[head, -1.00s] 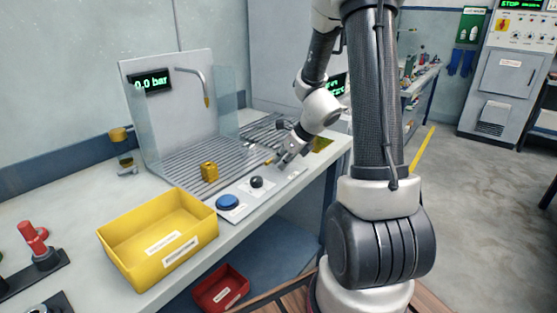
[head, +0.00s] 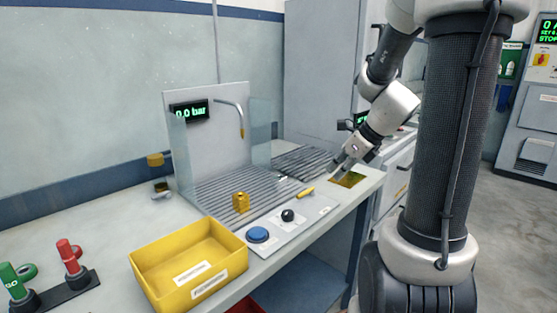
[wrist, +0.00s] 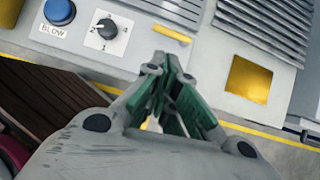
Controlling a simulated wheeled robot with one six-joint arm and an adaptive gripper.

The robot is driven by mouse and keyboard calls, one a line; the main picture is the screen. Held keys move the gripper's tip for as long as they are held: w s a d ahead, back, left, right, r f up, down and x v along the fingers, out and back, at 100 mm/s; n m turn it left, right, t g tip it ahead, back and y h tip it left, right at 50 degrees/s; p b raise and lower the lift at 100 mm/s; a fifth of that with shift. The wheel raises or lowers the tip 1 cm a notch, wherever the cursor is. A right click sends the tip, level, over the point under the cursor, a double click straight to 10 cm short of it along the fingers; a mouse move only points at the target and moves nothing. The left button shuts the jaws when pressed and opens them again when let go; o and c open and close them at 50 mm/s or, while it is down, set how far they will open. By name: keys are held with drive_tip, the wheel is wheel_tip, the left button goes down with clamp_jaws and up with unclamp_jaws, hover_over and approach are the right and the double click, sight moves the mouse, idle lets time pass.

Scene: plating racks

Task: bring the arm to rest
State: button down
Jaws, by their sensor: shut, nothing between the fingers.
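My gripper (head: 341,165) is at the end of my arm, above the right end of the bench near a yellow square patch (head: 347,180). In the wrist view its green-padded fingers (wrist: 172,62) come together at the tips with nothing between them. The tips show just below a small yellow bar (wrist: 171,34) on the panel, with the yellow patch (wrist: 248,79) to their right. Whether the fingers touch the panel cannot be told.
A control panel with a blue button (head: 257,235) and a black knob (head: 288,215) lies along the bench front. A brass block (head: 241,202) stands on the slatted tray (head: 215,200). A yellow bin (head: 190,262) is at the front. The floor (head: 510,215) at right is clear.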

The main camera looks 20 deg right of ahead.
drive_tip(key=s+a+r+n+h, duration=0.1)
drive_tip(key=s+a+r+n, duration=0.1)
drive_tip(key=s+n, duration=0.4)
drive_tip(key=s+a+r+n+g+h, duration=0.1)
drive_tip(key=s+n, duration=0.5)
drive_tip(key=n, duration=0.8)
drive_tip(key=s+a+r+n+h, duration=0.1)
drive_tip(key=s+a+r+n, duration=0.2)
drive_tip(key=n, duration=0.7)
drive_tip(key=s+r, duration=0.2)
drive_tip(key=s, duration=0.1)
drive_tip(key=shift+a+n+g, duration=0.3)
drive_tip(key=shift+s, duration=0.1)
